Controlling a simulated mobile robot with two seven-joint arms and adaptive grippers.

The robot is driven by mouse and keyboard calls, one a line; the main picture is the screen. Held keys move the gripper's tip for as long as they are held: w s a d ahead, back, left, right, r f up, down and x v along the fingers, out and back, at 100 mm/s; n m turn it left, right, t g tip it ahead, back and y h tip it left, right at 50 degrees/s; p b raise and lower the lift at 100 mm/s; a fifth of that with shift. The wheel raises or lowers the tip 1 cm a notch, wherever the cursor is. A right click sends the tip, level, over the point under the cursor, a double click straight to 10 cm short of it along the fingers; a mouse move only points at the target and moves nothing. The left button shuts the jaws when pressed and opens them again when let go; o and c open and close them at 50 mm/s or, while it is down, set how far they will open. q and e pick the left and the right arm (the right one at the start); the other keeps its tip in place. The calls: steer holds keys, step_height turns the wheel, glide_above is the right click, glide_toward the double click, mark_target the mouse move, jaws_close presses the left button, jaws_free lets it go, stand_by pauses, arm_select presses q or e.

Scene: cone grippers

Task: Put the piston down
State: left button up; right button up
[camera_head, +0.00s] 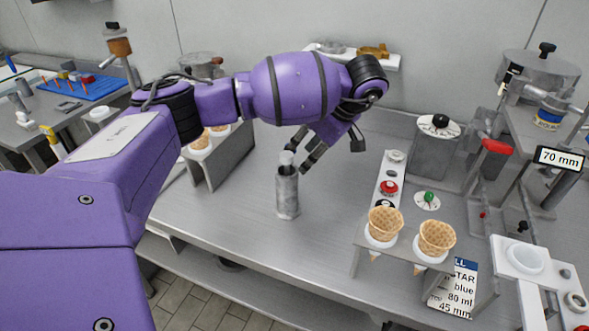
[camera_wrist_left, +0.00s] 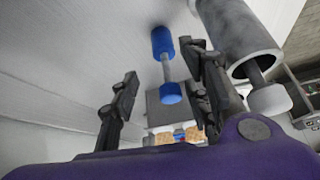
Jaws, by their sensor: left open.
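My left gripper (camera_head: 299,158) is open above the table, close beside the grey cylinder (camera_head: 287,195) in the head view. In the left wrist view its fingers (camera_wrist_left: 160,68) stand apart, one each side of a piston (camera_wrist_left: 166,66) with a blue plunger, grey rod and blue knob. I cannot tell whether the fingers touch it. The blue piston appears to stand on the table; I cannot make it out in the head view. The grey cylinder also shows in the left wrist view (camera_wrist_left: 237,35), with a white-knobbed rod (camera_wrist_left: 268,98) in its open end. My right gripper is not in view.
A stand with two waffle cones (camera_head: 385,223) is at the front right. A panel with red and black knobs (camera_head: 390,187) lies behind it. Another cone rack (camera_head: 222,155) is at the left. The table's front middle (camera_head: 235,220) is clear.

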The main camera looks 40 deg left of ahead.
arm_select(q)
steer(key=x, duration=0.6)
steer(key=shift+s+a+f+p, duration=0.1)
steer(key=shift+s+f+p, duration=0.05)
steer(key=shift+f+p, duration=0.2)
jaws_close()
